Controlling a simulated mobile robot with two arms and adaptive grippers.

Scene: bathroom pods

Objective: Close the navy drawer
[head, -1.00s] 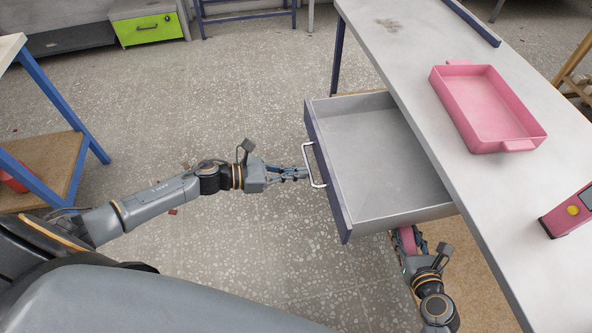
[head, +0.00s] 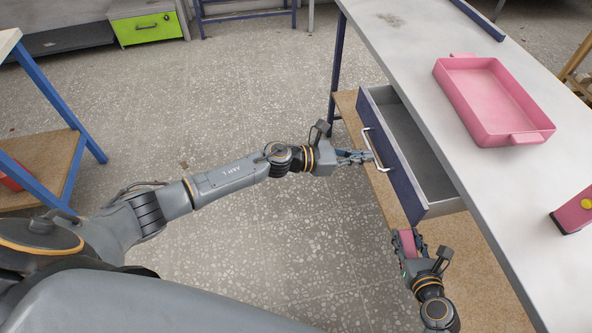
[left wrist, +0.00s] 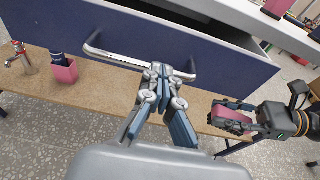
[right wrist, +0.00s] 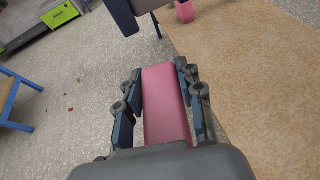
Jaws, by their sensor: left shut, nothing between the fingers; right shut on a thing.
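The navy drawer (head: 393,160) under the grey worktop stands partly open, with its empty grey inside (head: 420,145) showing. Its pale metal bar handle (head: 374,150) is on the front. My left gripper (head: 369,156) is shut and empty, its fingertips at the handle. In the left wrist view the navy front (left wrist: 190,45) fills the top and the closed fingers (left wrist: 162,72) meet the handle bar (left wrist: 115,60); contact is hard to judge. My right gripper (head: 405,240) is shut on a pink object (right wrist: 166,105), below and in front of the drawer's near end.
A pink tray (head: 490,105) and a pink device with a yellow button (head: 578,212) are on the worktop (head: 400,50). A lower wooden shelf (head: 460,260) runs under the drawer, holding a pink container (left wrist: 64,72). Open floor lies left of the drawer.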

